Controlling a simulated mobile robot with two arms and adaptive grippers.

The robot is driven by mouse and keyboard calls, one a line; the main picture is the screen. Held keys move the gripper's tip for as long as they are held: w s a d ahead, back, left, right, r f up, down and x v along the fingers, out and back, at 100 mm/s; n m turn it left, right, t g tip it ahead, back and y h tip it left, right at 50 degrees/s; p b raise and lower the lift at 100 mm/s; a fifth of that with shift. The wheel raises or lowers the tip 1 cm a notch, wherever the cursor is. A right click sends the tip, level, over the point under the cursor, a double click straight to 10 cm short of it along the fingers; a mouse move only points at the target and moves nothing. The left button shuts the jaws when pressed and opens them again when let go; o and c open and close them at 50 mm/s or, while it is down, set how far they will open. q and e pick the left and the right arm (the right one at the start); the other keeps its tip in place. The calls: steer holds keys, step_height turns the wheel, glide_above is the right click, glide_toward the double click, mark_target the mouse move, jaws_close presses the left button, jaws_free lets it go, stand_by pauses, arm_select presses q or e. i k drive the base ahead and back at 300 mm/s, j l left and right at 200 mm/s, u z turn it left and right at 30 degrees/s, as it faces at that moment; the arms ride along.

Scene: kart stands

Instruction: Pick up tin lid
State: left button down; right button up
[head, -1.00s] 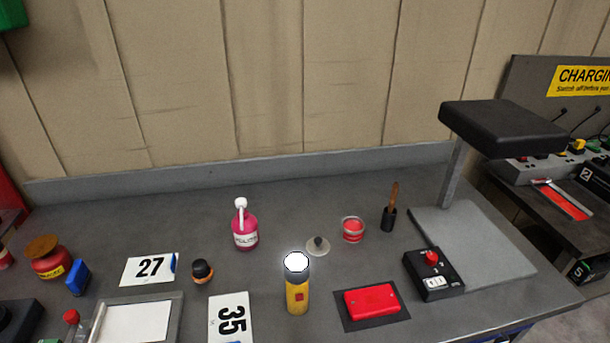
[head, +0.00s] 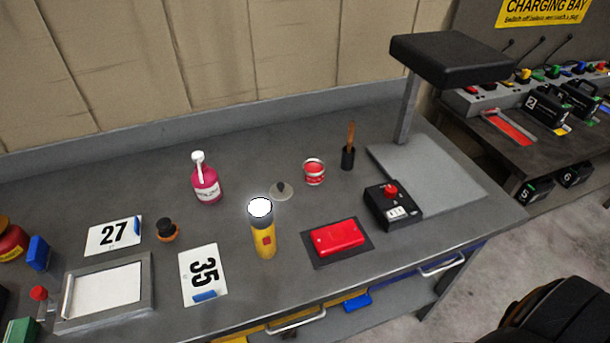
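The tin lid (head: 281,191) looks like a flat, pale grey disc with a small dark knob on top. It lies on the grey workbench (head: 340,279), near the middle of the head view. An open tin with red contents (head: 314,172) stands just to its right and a little behind. A yellow torch (head: 263,230) with a bright white top stands in front of the lid, slightly left.
A pink bottle (head: 206,180) stands left of the lid. A brush in a dark holder (head: 348,158) stands right of the tin. A red case (head: 338,237) and a black control box (head: 392,206) lie front right. A padded stand (head: 408,110) rises behind.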

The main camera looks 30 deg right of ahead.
mark_target(280, 192)
steer(key=k+l+u, duration=0.25)
steer(key=l+u, duration=0.2)
steer(key=k+l+u, duration=0.4)
steer(key=i+j, duration=0.1)
